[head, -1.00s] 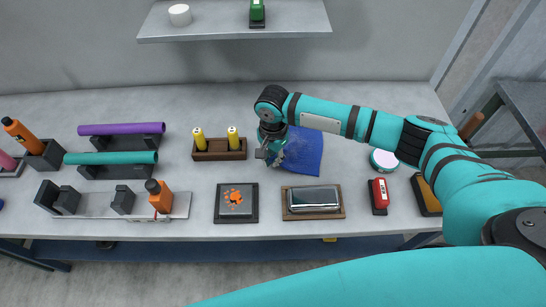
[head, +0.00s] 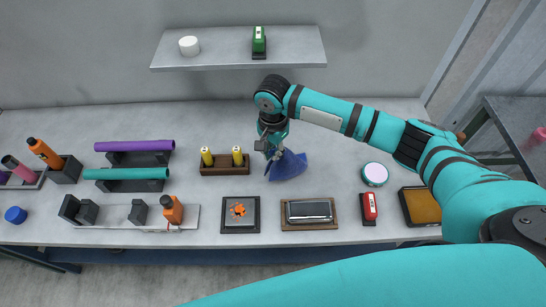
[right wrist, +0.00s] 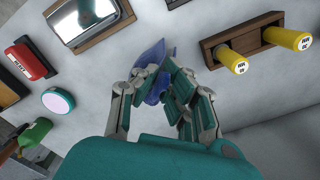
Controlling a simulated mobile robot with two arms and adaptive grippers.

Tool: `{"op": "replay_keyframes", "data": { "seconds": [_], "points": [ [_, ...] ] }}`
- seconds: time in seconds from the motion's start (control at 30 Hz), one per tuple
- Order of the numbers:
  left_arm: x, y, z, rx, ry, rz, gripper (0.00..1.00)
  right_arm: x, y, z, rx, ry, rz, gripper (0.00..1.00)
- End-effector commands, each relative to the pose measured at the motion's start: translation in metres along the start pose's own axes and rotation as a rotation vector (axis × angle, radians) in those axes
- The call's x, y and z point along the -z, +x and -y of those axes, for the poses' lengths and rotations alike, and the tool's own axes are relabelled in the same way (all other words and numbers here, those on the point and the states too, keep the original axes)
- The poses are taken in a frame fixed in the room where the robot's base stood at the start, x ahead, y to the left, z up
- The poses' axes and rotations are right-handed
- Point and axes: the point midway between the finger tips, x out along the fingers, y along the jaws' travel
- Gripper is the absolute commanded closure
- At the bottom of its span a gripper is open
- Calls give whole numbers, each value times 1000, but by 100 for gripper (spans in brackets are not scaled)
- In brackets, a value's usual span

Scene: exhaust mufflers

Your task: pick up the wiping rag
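The blue wiping rag (head: 286,165) hangs bunched from my right gripper (head: 272,152) above the workbench (head: 340,140) in the head view. In the right wrist view the rag (right wrist: 154,80) shows crumpled between the fingers of my right gripper (right wrist: 168,88), which are shut on it. Part of the rag is hidden behind the fingers. My left gripper is not in view.
A wooden block with two yellow cylinders (head: 224,168) stands just left of the rag. In front are a square plate with an orange mark (head: 240,214) and a silver case on a wooden base (head: 309,212). A shelf (head: 225,55) hangs behind.

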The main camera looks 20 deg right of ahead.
Motion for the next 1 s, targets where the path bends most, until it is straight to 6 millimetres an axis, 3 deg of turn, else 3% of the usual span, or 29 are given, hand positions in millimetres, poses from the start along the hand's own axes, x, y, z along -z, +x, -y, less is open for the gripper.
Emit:
{"op": "replay_keyframes", "data": {
  "seconds": [0.13,0.37,0.7,1.0],
  "points": [
    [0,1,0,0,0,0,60,0,-34,1,4,-1,0,100],
    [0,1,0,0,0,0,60,0,-55,0,2,-1,0,100],
    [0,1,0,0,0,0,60,0,-129,0,3,-1,-1,100],
    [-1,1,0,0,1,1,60,0,-138,0,-1,-1,0,100]
  ]
}}
